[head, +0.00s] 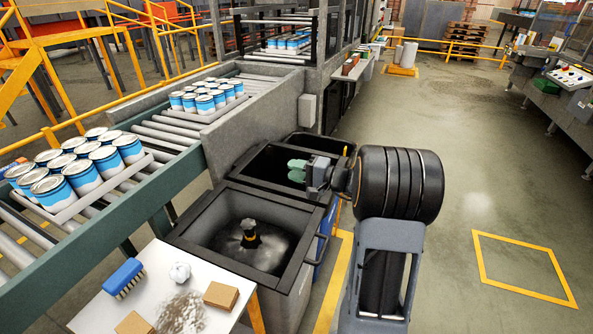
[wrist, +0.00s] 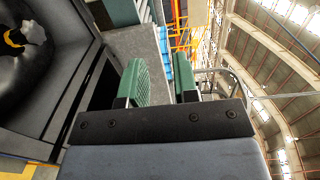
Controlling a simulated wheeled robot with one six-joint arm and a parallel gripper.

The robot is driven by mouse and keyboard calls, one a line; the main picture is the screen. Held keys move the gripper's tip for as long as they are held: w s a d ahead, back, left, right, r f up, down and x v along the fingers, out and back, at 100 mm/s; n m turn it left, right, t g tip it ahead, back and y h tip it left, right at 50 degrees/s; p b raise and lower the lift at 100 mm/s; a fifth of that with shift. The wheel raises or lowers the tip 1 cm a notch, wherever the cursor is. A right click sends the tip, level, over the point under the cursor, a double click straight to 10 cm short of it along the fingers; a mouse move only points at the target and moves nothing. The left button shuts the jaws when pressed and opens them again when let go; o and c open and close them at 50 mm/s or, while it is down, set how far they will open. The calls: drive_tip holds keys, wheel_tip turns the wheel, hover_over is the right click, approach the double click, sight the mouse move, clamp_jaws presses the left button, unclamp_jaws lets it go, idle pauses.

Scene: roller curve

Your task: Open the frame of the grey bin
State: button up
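The grey bin (head: 291,304) stands in the middle foreground of the head view, with a black square frame (head: 203,257) around its top. A black liner and a dark object with a pale top (head: 250,235) show inside it. A bar handle (head: 317,252) is on the frame's right side. The frame looks flat on the bin. My gripper (head: 297,170) is above and beyond it, over the second bin in the picture. In the wrist view its green fingers (wrist: 161,85) are apart with nothing between them. A black frame edge and liner show at left there; I cannot tell which bin's.
A second, blue bin (head: 329,240) with a black frame stands right behind the grey one. A white table (head: 95,312) with a blue brush (head: 123,278), crumpled paper (head: 179,272) and brown blocks (head: 221,296) is at front left. Conveyor rollers (head: 150,147) carry cans. Floor at right is clear.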

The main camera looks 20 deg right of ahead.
drive_tip(key=shift+o, duration=1.3)
drive_tip(key=b+v, duration=0.3)
drive_tip(key=v, duration=1)
drive_tip(key=shift+s+d, duration=0.2)
drive_tip(key=shift+s, duration=0.15)
drive_tip(key=shift+r, duration=0.1)
